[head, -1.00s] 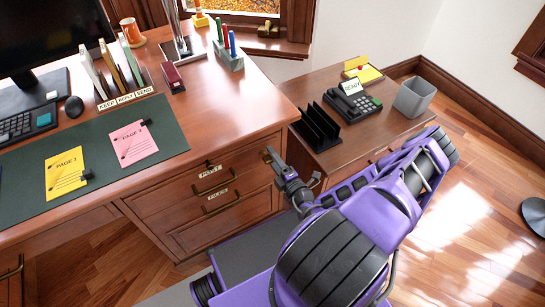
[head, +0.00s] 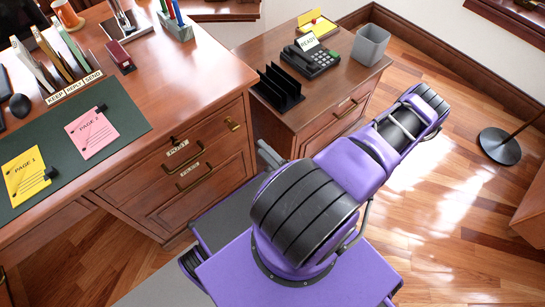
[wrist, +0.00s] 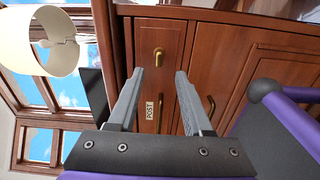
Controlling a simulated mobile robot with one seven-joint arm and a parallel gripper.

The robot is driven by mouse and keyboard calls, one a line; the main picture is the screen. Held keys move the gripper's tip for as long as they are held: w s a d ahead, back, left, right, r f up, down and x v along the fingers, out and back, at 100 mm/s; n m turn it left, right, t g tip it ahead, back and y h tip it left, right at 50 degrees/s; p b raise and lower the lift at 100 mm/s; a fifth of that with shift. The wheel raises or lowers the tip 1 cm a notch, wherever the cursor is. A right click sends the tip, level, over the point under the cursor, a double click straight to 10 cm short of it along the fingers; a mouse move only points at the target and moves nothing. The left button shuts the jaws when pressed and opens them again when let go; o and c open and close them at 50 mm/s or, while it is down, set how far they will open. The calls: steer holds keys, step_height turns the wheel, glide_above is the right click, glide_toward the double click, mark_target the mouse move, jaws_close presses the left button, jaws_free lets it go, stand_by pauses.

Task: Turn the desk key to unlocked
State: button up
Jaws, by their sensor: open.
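The brass key (head: 232,124) sits at the right end of the top desk drawer front, beside the POST label (head: 177,148). In the wrist view the key (wrist: 158,57) shows between and beyond my fingertips, its long side running up and down the picture. My gripper (wrist: 160,73) is open and empty, with a finger on each side of the key's line and apart from it. In the head view my gripper (head: 265,152) is a small grey part right of and below the key, mostly hidden behind my arm.
The desk drawers have brass handles (head: 183,156). A lamp (wrist: 40,40) shows in the wrist view. The floor at right is mostly clear.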

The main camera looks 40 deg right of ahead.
steer(key=s, duration=0.3)
steer(key=shift+s, duration=0.3)
stand_by(0.3)
